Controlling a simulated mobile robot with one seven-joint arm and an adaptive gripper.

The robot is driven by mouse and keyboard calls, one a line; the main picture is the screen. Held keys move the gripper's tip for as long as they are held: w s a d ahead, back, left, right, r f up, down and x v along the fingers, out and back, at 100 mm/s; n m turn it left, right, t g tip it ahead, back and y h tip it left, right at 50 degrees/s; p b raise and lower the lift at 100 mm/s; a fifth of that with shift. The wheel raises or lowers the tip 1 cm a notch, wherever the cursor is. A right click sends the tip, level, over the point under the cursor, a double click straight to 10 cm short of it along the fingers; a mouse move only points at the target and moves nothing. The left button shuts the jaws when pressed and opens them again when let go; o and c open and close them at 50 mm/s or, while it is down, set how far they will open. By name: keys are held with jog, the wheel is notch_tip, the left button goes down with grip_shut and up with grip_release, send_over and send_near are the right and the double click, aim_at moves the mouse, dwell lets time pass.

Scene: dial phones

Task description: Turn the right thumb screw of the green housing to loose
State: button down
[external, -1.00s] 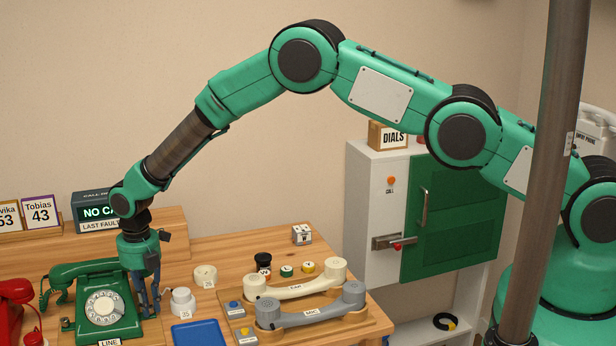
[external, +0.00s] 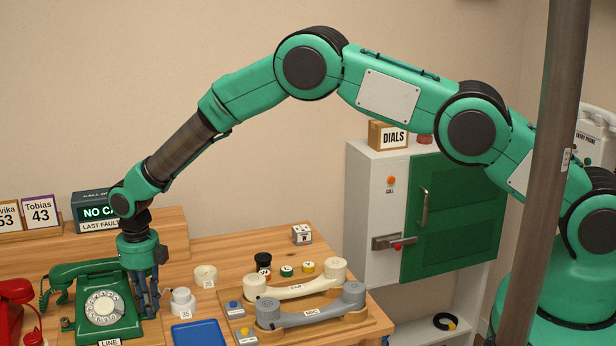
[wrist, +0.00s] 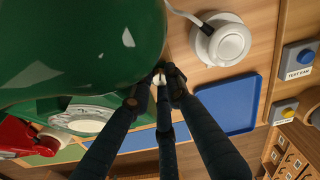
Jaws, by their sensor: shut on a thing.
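The green housing (external: 84,271) is the body of a dial phone at the left of the table. Its white dial (external: 104,307) faces up and forward. My gripper (external: 150,312) points down at the right side of the housing. In the wrist view the green housing (wrist: 85,45) fills the upper left. The fingertips of my gripper (wrist: 160,84) are closed around a small pale thumb screw (wrist: 159,77) at the housing's edge. The fingers hide most of the screw, so its angle cannot be told.
A white round stand (external: 182,302) with a cord is close right of my gripper. A blue tray (external: 198,334) lies in front of it. Grey and cream handsets (external: 310,314) rest on a wooden board farther right. A red phone (external: 15,295) is at far left.

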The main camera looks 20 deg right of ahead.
jog(key=shift+r, duration=0.1)
dwell(0.3)
jog(key=c, duration=1.9)
grip_release()
jog(key=shift+m, duration=0.4)
jog(key=m+p, duration=0.2)
jog(key=m, duration=0.3)
notch_tip(320, 180, up, 14)
jog(key=w+d+r+m, duration=0.1)
jog(key=d+r, duration=0.1)
jog(key=w+d+r+m+b, duration=0.1)
jog(key=w+d+r, duration=0.1)
jog(key=d+r, duration=0.1)
jog(key=w+d+r+b, duration=0.1)
jog(key=d+r, duration=0.2)
jog(key=shift+w+d+m, duration=0.1)
jog(key=shift+w+m, duration=0.2)
jog(key=shift+m, duration=0.1)
